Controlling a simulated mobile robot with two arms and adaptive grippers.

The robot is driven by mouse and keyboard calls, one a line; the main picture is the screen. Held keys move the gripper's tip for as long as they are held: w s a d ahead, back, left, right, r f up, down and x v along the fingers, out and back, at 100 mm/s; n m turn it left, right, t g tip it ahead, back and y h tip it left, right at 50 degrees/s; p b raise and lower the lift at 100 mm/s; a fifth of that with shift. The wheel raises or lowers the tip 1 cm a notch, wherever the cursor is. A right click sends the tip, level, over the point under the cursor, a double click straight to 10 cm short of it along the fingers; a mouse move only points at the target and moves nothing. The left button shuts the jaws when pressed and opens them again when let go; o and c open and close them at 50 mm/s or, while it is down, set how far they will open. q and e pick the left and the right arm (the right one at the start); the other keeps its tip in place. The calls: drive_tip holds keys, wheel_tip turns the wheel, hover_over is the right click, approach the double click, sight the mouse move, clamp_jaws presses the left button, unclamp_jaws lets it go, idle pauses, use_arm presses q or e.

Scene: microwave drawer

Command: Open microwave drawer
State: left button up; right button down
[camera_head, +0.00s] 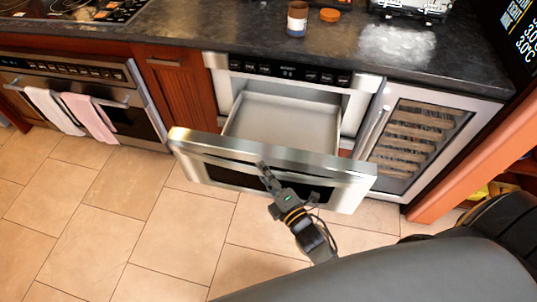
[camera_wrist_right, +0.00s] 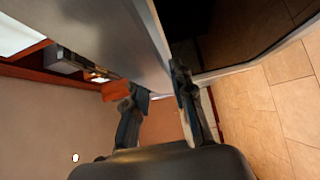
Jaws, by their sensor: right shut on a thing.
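The microwave drawer front (camera_head: 345,186) is stainless steel with a dark window and stands pulled well out from the cabinet in the head view. Its pale, empty inside tray (camera_head: 285,122) shows behind the front. In the right wrist view the gripper (camera_wrist_right: 158,85) has one finger on each side of the steel panel (camera_wrist_right: 120,40). The exact contact is partly hidden by the fingers. My left gripper is not in view.
A black counter (camera_head: 240,35) runs above, with a brown jar (camera_head: 297,20) and its orange lid (camera_head: 330,15). An oven (camera_head: 85,95) with towels is at left. A wine cooler (camera_head: 425,130) is at right. Tiled floor (camera_head: 130,210) in front is clear.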

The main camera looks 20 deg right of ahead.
drive_tip(key=s+a, duration=0.2)
drive_tip(key=shift+s, duration=0.4)
drive_tip(key=shift+s+a, duration=0.1)
drive_tip(key=shift+s, duration=0.15)
drive_tip(key=c, duration=1.2)
unclamp_jaws()
drive_tip(key=shift+o, duration=0.4)
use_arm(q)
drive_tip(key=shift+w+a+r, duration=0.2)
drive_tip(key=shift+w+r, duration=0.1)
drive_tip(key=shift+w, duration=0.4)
use_arm(e)
drive_tip(key=s+d, duration=0.2)
drive_tip(key=s, duration=0.9)
drive_tip(key=shift+s+d, duration=0.15)
drive_tip(key=shift+s, duration=0.25)
